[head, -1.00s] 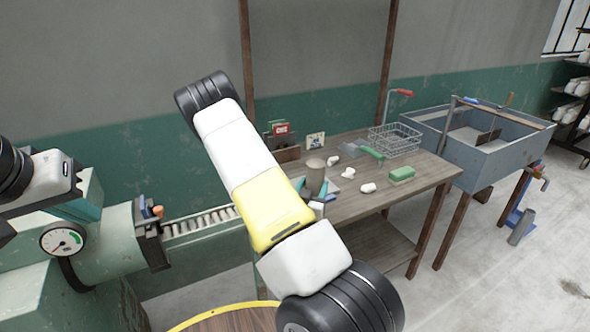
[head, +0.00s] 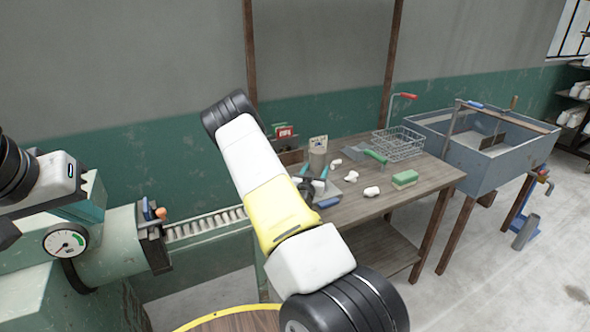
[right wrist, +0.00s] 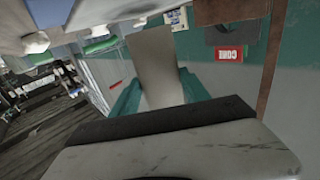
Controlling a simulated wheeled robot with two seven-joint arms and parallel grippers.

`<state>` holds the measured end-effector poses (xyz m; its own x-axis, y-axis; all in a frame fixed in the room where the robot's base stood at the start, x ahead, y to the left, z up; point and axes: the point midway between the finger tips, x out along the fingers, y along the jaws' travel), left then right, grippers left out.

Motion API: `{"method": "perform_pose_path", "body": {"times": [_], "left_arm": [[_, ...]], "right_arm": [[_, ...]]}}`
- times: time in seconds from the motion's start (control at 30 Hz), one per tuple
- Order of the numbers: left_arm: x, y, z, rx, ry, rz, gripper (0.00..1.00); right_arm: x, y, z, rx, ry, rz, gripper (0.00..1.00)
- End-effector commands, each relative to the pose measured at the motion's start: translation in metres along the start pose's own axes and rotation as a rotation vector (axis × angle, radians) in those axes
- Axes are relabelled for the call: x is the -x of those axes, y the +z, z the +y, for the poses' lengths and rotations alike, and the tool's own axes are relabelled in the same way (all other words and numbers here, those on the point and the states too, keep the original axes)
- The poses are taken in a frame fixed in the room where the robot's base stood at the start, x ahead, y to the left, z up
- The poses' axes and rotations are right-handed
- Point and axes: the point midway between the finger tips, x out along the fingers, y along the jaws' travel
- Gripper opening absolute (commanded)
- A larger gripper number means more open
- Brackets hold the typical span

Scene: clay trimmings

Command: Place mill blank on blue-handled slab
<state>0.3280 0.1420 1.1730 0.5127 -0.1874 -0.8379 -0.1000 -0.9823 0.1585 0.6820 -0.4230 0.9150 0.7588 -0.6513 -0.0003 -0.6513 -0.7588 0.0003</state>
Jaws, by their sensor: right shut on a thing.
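The mill blank is a plain beige-brown cylinder (head: 317,161), held roughly upright above the wooden table's left part. My right gripper (head: 313,178) is shut on it; its teal fingers flank the blank (right wrist: 158,62) in the right wrist view. The blue-handled slab shows in the head view as a blue handle (head: 328,202) with a grey flat part beside it, partly hidden by my right arm and gripper. The blank appears behind and above it; the exact gap cannot be told. My left gripper (head: 84,214) is at the far left; its jaw opening cannot be made out.
A green-handled tool (head: 376,157), several white lumps (head: 371,191), a green sponge (head: 404,178) and a wire basket (head: 398,142) are on the table (head: 400,203). Red boxes (head: 284,132) stand behind. A roller conveyor (head: 205,222) and a grey trough (head: 480,165) flank the table.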

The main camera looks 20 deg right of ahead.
Motion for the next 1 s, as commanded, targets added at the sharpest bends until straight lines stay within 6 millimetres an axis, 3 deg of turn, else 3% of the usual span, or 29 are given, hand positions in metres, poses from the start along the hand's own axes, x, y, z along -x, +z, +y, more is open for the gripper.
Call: {"method": "perform_pose_path", "body": {"times": [0.13, 0.47, 0.5, 0.6, 1.0], "left_arm": [[0.0, 0.0, 0.0, 0.0, 0.0, 0.0, 0.0], [0.0, 0.0, 0.0, 0.0, 0.0, 0.0, 0.0], [0.0, 0.0, 0.0, 0.0, 0.0, 0.0, 0.0], [0.0, 0.0, 0.0, 0.0, 0.0, 0.0, 0.0], [0.0, 0.0, 0.0, 0.0, 0.0, 0.0, 0.0]], "right_arm": [[-0.001, 0.018, 0.0, 0.002, 0.0, 0.002, 0.0], [0.0, 0.021, 0.0, -0.001, 0.0, 0.003, 0.0], [0.0, 0.023, 0.0, 0.0, 0.0, 0.0, 0.58], [0.0, 0.022, 0.0, 0.0, 0.0, 0.0, 0.76], [0.004, 0.021, 0.0, 0.0, -0.001, -0.001, 0.76]]}}
